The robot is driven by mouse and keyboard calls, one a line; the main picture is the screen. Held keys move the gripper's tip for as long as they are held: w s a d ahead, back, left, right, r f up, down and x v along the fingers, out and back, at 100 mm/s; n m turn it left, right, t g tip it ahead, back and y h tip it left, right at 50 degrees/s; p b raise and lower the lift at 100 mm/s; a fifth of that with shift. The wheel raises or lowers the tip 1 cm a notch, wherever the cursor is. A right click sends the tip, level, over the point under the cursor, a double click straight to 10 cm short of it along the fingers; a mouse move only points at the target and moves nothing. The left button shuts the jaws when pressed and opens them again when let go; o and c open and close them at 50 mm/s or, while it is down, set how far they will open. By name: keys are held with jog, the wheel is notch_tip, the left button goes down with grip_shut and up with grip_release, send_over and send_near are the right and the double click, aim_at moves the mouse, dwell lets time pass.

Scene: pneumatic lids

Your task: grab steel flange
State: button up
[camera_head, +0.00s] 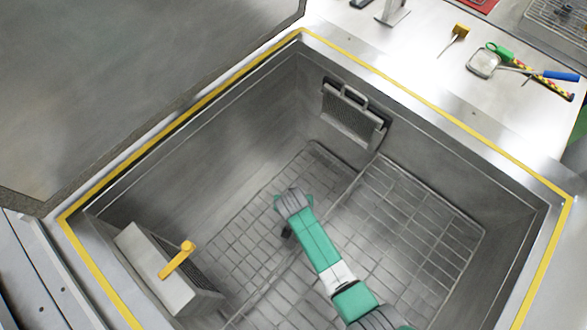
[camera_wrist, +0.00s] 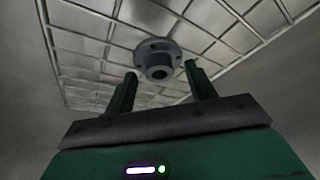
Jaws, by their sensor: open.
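The steel flange (camera_wrist: 157,58) is a grey round piece with a wide disc, holes in it and a raised hub with a bore. In the wrist view it lies on the wire rack, just beyond my fingertips and roughly centred between them. My gripper (camera_wrist: 160,76) is open, its two green fingers apart with nothing between them. In the head view my green arm reaches down into the steel basin, and my gripper (camera_head: 282,232) is mostly hidden under the wrist. The flange is hidden there.
The deep basin has a yellow-edged rim (camera_head: 440,107) and a wire rack floor (camera_head: 415,215). A box with a yellow handle (camera_head: 178,260) is at the left wall, a grille (camera_head: 352,112) at the back wall. Tools lie on the bench beyond; a large lid (camera_head: 130,80) stands at upper left.

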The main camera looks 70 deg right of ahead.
grip_shut()
notch_tip(320, 180, up, 10)
jog(key=p, duration=0.4)
